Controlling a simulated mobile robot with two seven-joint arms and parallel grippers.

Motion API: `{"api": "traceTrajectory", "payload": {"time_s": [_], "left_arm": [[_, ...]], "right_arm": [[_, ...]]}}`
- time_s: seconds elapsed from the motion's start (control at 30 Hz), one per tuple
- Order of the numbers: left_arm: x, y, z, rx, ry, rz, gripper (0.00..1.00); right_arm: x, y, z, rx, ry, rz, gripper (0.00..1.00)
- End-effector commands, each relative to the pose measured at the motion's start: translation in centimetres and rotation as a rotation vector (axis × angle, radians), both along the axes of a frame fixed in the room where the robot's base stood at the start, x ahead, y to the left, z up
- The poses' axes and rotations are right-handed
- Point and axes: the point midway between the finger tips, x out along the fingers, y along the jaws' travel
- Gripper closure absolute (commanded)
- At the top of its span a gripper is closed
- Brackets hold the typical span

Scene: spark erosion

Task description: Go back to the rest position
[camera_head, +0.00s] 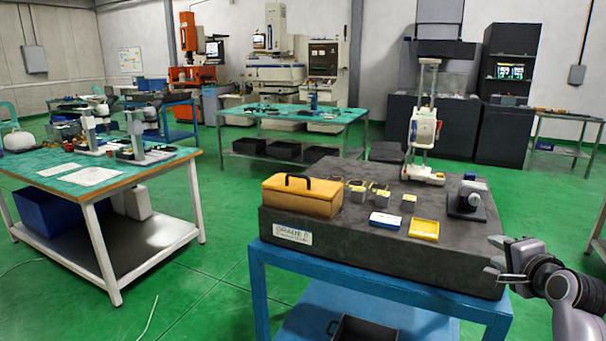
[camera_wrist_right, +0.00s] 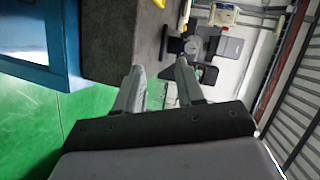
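My right gripper (camera_head: 494,258) is at the right edge of the granite block (camera_head: 375,262) in the head view, with its arm coming in from the lower right. Its two fingers are spread apart with nothing between them; the right wrist view also shows the open fingers (camera_wrist_right: 160,80), with the side of the block beyond them. My left gripper and left arm do not show in the head view.
The block rests on a blue stand (camera_head: 380,305). On it are a yellow case (camera_head: 302,196), small metal blocks, a blue-and-white box (camera_head: 386,220), a yellow tray (camera_head: 424,229), a dark device (camera_head: 467,200) and a tall gauge (camera_head: 423,130). A worktable (camera_head: 95,190) stands left; green floor lies between.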

Motion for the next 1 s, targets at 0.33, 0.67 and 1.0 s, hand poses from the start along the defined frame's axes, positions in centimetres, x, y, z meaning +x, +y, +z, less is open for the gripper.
{"api": "traceTrajectory", "payload": {"time_s": [0.33,0.67,1.0], "left_arm": [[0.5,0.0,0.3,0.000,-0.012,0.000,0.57],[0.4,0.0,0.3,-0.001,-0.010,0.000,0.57],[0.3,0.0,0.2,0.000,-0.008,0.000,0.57]], "right_arm": [[-7.5,5.8,-14.8,-0.545,0.187,0.220,0.62],[-19.5,13.6,-25.5,-0.975,0.264,0.563,0.62],[-30.3,19.9,-29.6,-1.207,0.229,0.834,0.62]]}}
